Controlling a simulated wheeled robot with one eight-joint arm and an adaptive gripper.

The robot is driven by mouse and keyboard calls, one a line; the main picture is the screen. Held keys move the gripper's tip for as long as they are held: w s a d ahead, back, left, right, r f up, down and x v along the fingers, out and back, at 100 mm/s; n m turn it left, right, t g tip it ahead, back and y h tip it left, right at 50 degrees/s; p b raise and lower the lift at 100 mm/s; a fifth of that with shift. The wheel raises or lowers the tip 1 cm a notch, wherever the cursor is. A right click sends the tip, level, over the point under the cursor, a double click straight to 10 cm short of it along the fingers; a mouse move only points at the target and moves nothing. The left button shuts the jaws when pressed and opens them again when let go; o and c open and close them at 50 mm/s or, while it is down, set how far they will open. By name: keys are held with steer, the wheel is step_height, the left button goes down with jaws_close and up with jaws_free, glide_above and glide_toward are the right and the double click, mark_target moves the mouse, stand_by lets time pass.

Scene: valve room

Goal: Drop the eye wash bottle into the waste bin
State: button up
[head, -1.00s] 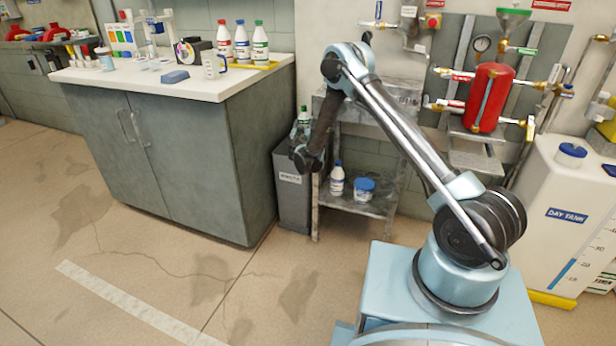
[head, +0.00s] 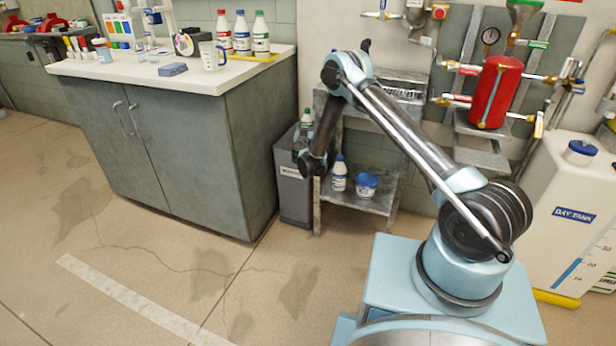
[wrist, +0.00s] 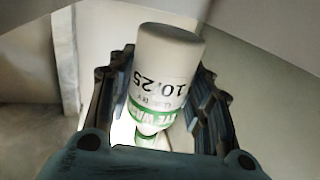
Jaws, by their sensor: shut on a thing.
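The eye wash bottle is white with a green label band, and the wrist view shows it (wrist: 168,75) between the two fingers of my gripper (wrist: 160,98). Its printed date reads upside down there. In the head view, its green cap (head: 306,115) shows above my gripper (head: 301,148), and most of its body is hidden. My gripper is shut on the bottle at the mouth of the waste bin (head: 294,192), a narrow grey bin with a label. The bin's inside is hidden in the head view, so I cannot tell how deep the bottle sits.
A grey cabinet (head: 190,150) with bottles on its counter stands left of the bin. A metal shelf unit (head: 360,200) stands right, holding a blue-capped bottle (head: 338,174) and a blue-lidded tub (head: 366,186). Open floor lies in front.

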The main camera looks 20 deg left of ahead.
mark_target(307, 110)
steer(key=shift+f, duration=0.15)
steer(key=o, duration=1.6)
steer(key=shift+r, duration=4.95)
